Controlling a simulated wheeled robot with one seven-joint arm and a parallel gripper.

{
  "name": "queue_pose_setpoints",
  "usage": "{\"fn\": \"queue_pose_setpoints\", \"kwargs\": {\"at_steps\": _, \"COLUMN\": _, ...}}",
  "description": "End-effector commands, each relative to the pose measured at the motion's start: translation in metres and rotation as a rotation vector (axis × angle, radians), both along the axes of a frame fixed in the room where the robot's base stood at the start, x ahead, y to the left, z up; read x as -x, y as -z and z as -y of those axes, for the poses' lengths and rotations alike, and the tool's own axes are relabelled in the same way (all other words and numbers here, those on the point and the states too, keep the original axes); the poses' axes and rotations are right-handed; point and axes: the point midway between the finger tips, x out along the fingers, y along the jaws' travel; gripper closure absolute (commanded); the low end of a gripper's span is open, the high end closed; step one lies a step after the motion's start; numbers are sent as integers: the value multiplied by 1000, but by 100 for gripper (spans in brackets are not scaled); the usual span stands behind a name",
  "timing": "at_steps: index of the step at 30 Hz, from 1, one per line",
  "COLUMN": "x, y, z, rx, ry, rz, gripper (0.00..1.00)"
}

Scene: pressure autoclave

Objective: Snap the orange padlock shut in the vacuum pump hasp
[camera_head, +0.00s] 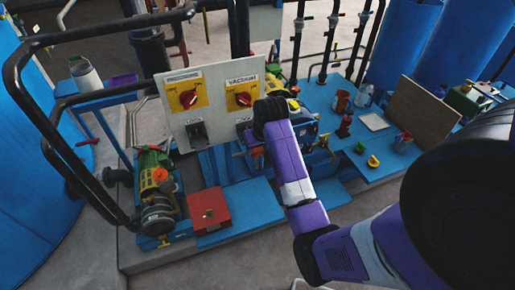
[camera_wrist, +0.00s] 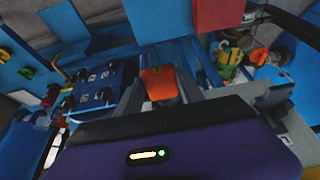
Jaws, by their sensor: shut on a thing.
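My gripper (camera_wrist: 160,86) is shut on the orange padlock (camera_wrist: 160,82), whose orange body shows between the two fingers in the wrist view. In the head view my arm hides the padlock and most of the gripper, which is close to the grey switch panel (camera_head: 222,78). The VACUUM switch (camera_head: 243,98) has a red knob on a yellow plate. The dark vacuum hasp (camera_head: 243,124) below it shows only in part beside my wrist. I cannot tell whether the shackle is through the hasp or closed.
The PRESSURE switch (camera_head: 188,98) and its dark hasp (camera_head: 197,133) are to the left. A black rail (camera_head: 70,150) curves in front at left. A red box (camera_head: 209,209) sits low before the panel. Yellow (camera_head: 373,161) and green (camera_head: 359,148) padlocks lie on the blue bench at right.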

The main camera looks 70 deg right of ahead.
Motion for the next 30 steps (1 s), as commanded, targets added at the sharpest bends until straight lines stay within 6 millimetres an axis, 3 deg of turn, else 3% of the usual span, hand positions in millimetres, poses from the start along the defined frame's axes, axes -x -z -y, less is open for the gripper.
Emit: {"fn": "queue_pose_setpoints", "kwargs": {"at_steps": 30, "x": -9, "y": 0, "z": 11, "rx": 1, "ry": 0, "rz": 1, "gripper": 100}}
